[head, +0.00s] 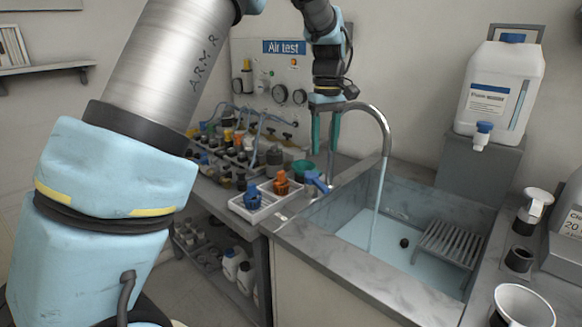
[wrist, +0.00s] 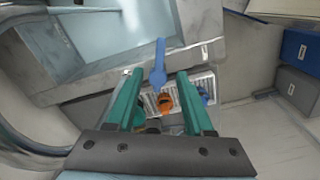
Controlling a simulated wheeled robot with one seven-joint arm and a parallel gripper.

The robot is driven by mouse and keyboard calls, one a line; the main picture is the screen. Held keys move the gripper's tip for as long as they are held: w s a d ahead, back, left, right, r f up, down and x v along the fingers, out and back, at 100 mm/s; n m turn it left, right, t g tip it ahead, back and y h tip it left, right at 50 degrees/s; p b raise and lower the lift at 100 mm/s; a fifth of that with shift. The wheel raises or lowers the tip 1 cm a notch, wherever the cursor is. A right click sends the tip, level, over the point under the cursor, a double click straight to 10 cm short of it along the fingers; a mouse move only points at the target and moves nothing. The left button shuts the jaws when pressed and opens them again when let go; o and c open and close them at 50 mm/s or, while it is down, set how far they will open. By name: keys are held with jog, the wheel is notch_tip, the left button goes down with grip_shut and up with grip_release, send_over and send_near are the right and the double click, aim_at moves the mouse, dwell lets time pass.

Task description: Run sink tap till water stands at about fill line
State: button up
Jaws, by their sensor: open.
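The grey sink (head: 345,284) holds pale blue water (head: 352,232). A stream (head: 377,205) falls into it from the curved metal tap (head: 378,118), so the tap is running. I cannot make out a fill line. The blue tap lever (head: 317,183) is at the sink's back left corner; it also shows in the wrist view (wrist: 159,62). My gripper (head: 325,150) is open, fingers pointing down, above the lever in the head view. In the wrist view my gripper (wrist: 159,75) has the lever showing between its teal fingers, with no clear contact.
A metal rack (head: 450,243) and a small dark round piece (head: 404,243) are in the sink. A white tray (head: 240,207) with blue and orange fittings sits left of the tap.

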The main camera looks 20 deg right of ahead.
aim_at(322, 185)
notch_tip(322, 185, down, 10)
jog(key=shift+f+p, duration=0.25)
jog(key=shift+p, duration=0.85)
grip_shut()
dwell(0.7)
